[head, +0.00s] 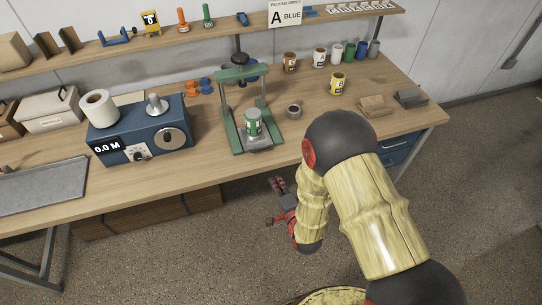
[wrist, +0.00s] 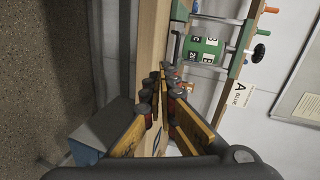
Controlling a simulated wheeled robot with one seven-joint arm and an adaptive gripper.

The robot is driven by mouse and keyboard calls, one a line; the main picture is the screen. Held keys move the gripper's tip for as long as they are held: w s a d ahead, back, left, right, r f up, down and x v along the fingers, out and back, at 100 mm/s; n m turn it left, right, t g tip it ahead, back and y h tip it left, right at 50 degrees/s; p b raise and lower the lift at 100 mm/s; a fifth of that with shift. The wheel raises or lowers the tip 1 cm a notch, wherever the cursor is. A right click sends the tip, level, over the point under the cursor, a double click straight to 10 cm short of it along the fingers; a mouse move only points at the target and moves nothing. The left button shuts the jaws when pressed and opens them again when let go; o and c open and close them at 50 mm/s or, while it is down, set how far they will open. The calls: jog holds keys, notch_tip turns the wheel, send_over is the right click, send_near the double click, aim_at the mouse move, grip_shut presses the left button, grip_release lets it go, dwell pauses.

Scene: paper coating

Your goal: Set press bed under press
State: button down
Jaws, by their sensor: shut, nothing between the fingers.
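The green press (head: 233,74) stands on the workbench, its crossbar raised on two uprights with long feet. The grey press bed (head: 262,144) lies between the front ends of the feet, forward of the crossbar. The can (wrist: 204,48) and part of the press (wrist: 184,44) show sideways in the wrist view. My gripper (head: 274,203) is in front of the bench edge, apart from the bed. In the wrist view its fingers (wrist: 165,82) are shut and empty.
A blue machine (head: 150,138) with a paper roll stands left of the press. A small round tin (head: 293,110) and a yellow can (head: 337,83) stand to its right. Several colored cans line the back right. The front bench strip is mostly clear.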

jog(key=shift+m+t, duration=0.6)
jog(key=shift+m, duration=0.2)
jog(key=x, duration=0.4)
jog(key=r+b+x, duration=0.1)
jog(key=x, duration=0.4)
jog(key=r+x, duration=0.1)
jog(key=x, duration=0.4)
jog(key=shift+w+a+r+b, duration=0.2)
jog(key=shift+w+a+b, duration=0.1)
jog(key=shift+a+b, duration=0.05)
jog(key=shift+w, duration=0.1)
jog(key=r+b+x, duration=0.1)
jog(key=b+x, duration=0.1)
jog(key=x, duration=0.3)
jog(key=r+b+x, duration=0.1)
jog(key=b+x, duration=0.2)
jog(key=x, duration=0.2)
jog(key=r+b+x, duration=0.1)
jog(key=b+x, duration=0.1)
jog(key=x, duration=0.3)
jog(key=shift+w+a+b, duration=0.25)
jog(key=shift+w+b, duration=0.05)
jog(key=shift+w, duration=0.25)
jog(key=shift+w+a+r, duration=0.1)
jog(key=shift+w+a, duration=0.05)
jog(key=shift+w, duration=0.35)
jog(key=shift+w+r, duration=0.1)
jog(key=shift+r, duration=0.15)
